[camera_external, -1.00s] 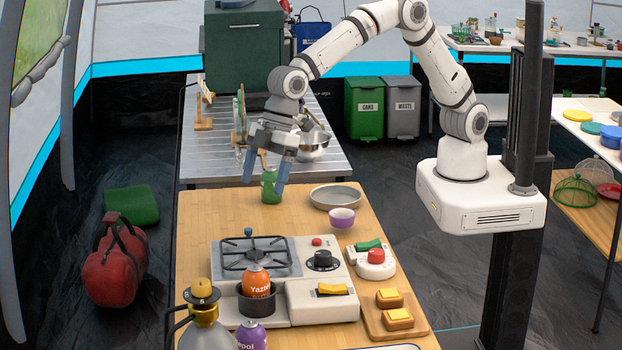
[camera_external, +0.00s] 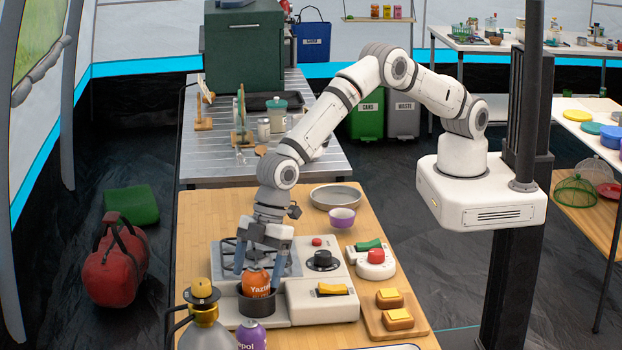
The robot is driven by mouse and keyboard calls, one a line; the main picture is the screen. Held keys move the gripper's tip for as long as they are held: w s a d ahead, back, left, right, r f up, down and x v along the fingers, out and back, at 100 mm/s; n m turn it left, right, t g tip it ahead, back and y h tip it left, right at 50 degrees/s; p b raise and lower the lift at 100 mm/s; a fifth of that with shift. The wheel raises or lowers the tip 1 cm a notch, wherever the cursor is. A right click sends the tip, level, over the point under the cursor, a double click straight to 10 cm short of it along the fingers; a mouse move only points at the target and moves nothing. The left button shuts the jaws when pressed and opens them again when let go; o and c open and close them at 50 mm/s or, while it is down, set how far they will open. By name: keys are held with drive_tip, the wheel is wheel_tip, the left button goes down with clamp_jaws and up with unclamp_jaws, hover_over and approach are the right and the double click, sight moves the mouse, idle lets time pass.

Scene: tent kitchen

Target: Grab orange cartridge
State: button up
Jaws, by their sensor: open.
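The orange cartridge (camera_external: 256,285), with white lettering, stands upright in a dark round holder (camera_external: 257,304) at the front left of the camp stove. My gripper (camera_external: 259,276) points down over the stove and is open. One finger shows to the left of the cartridge and the other to its right, close to its upper part. The fingers appear slightly behind the cartridge, and I cannot tell whether they touch it. The cartridge's lower part is hidden inside the holder.
The stove's burner (camera_external: 225,250) is partly hidden behind my gripper. In front stand a grey gas bottle (camera_external: 204,330) with a yellow top and a purple cartridge (camera_external: 251,336). To the right are a black knob (camera_external: 322,260), a yellow switch (camera_external: 333,289) and a bread board (camera_external: 377,322).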

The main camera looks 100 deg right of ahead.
drive_tip(key=shift+w+a+f, duration=0.1)
drive_tip(key=shift+a+f, duration=0.05)
drive_tip(key=shift+f, duration=0.35)
drive_tip(key=shift+c, duration=0.5)
drive_tip(key=c, duration=1.1)
drive_tip(key=shift+r, duration=0.1)
